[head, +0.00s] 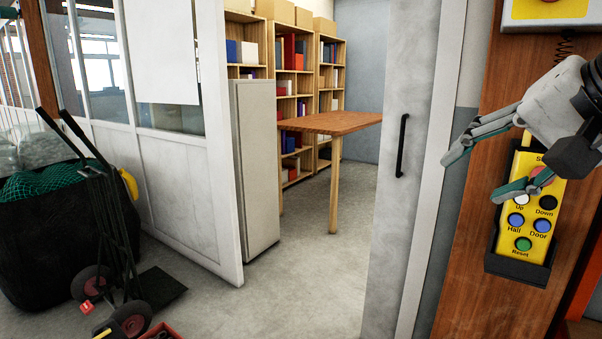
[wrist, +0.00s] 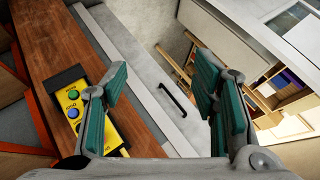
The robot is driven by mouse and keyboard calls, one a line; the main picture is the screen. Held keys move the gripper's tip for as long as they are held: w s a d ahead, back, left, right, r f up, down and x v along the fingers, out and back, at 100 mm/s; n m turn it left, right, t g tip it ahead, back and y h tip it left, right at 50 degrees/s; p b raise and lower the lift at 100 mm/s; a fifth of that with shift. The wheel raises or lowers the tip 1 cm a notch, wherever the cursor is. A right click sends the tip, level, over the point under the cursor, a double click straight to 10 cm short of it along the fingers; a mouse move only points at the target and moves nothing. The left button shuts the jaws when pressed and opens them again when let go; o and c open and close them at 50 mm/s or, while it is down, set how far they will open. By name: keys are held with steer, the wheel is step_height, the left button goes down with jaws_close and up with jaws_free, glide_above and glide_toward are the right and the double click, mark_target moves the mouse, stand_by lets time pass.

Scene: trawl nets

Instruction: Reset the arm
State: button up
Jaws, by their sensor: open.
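My gripper (head: 472,176) is at the right of the head view, its two grey and teal fingers spread apart and nothing between them. The box sits in a dark holder on a wooden post. In the wrist view the open fingers (wrist: 162,78) frame a grey door, and the button box (wrist: 72,102) shows to the left, partly behind the left finger.
The wooden post (head: 472,255) stands beside a grey sliding door (head: 397,225) with a black handle (head: 402,146). An open doorway shows a wooden table (head: 330,122) and bookshelves (head: 292,90). A hand truck (head: 112,205) and a black net bin (head: 45,250) stand at the left.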

steer(key=s+a+f+n+g+h, duration=0.25)
steer(key=s+f+n+g, duration=0.55)
steer(key=s+f, duration=1.15)
step_height(320, 180, up, 15)
steer(key=t+p, duration=0.2)
steer(key=p, duration=1.2)
steer(key=shift+a+r+t+p, duration=0.15)
steer(key=shift+a+t+p, duration=0.15)
steer(key=shift+t, duration=0.1)
